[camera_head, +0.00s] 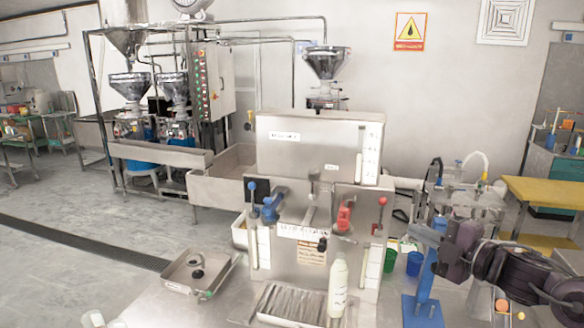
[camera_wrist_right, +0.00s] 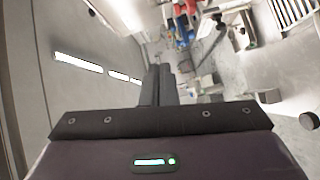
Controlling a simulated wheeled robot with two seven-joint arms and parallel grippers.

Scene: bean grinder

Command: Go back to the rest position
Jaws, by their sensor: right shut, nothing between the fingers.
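My right arm comes in from the right edge in the head view. Its dark gripper (camera_head: 450,256) is in the air beside the blue stand, right of the steel machine; its fingertips are hard to make out there. In the right wrist view the two black fingers (camera_wrist_right: 160,72) lie together, shut and empty. I see no left gripper in either view.
The steel machine (camera_head: 318,140) stands on the table in front. A white bottle (camera_head: 338,285), a steel tray (camera_head: 203,272), a blue stand (camera_head: 424,310), a green cup (camera_head: 391,259) and a blue cup (camera_head: 414,264) are around it. A yellow table (camera_head: 545,191) is at the right.

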